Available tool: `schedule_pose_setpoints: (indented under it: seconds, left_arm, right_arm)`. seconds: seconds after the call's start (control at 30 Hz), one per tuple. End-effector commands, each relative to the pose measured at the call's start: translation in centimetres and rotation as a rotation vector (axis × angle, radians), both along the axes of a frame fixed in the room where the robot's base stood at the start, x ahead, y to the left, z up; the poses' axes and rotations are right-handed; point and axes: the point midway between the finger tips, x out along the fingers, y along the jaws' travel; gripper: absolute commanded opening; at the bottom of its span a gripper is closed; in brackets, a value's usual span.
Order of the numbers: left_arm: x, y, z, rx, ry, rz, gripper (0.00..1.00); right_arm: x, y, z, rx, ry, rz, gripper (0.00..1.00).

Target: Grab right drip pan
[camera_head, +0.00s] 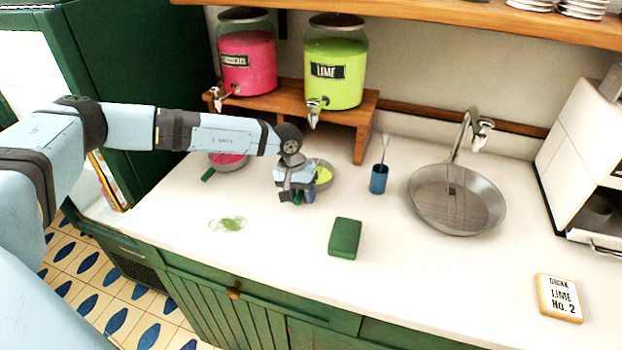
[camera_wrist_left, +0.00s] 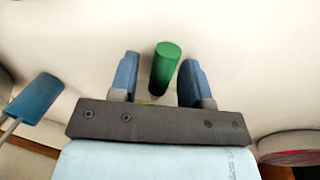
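The right drip pan (camera_head: 323,176) holds lime-green liquid and sits on the counter below the lime dispenser. My left gripper (camera_head: 297,196) is in front of it and hides part of it. In the left wrist view, the pan's green handle (camera_wrist_left: 165,68) lies between the two blue fingers of my left gripper (camera_wrist_left: 160,75). The fingers are open, with a gap on each side of the handle. The left drip pan (camera_head: 229,160), with pink liquid and a green handle, is to the left, partly behind my arm. My right gripper is in neither view.
A wooden stand (camera_head: 365,115) carries a pink dispenser (camera_head: 246,62) and a lime dispenser (camera_head: 335,70). A blue cup (camera_head: 379,180) with a utensil is right of the gripper. A green block (camera_head: 345,238), green spill (camera_head: 230,224), sink (camera_head: 457,200) and sign (camera_head: 559,298) are nearby.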

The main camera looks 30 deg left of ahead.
Motion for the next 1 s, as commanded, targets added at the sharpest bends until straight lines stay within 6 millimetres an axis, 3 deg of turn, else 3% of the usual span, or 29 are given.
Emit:
schedule_pose_setpoints:
  seconds: [0.03, 0.17, 0.2, 0.67, 1.0]
  left_arm:
    - [0.0, 0.0, 0.0, 0.0, 0.0, 0.0, 0.33]
    - [0.0, 0.0, 0.0, 0.0, 0.0, 0.0, 0.03]
    - [0.0, 0.0, 0.0, 0.0, 0.0, 0.0, 0.0]
    - [0.0, 0.0, 0.4, -0.001, -0.001, 0.0, 0.0]
    - [0.0, 0.0, 2.7, -0.001, -0.001, 0.0, 0.0]
  right_arm:
    - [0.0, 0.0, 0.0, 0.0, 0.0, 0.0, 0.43]
    - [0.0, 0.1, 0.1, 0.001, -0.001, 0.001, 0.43]
    - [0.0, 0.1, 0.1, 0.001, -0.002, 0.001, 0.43]
    - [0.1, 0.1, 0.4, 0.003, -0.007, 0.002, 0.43]
    - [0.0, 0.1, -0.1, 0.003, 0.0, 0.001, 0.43]
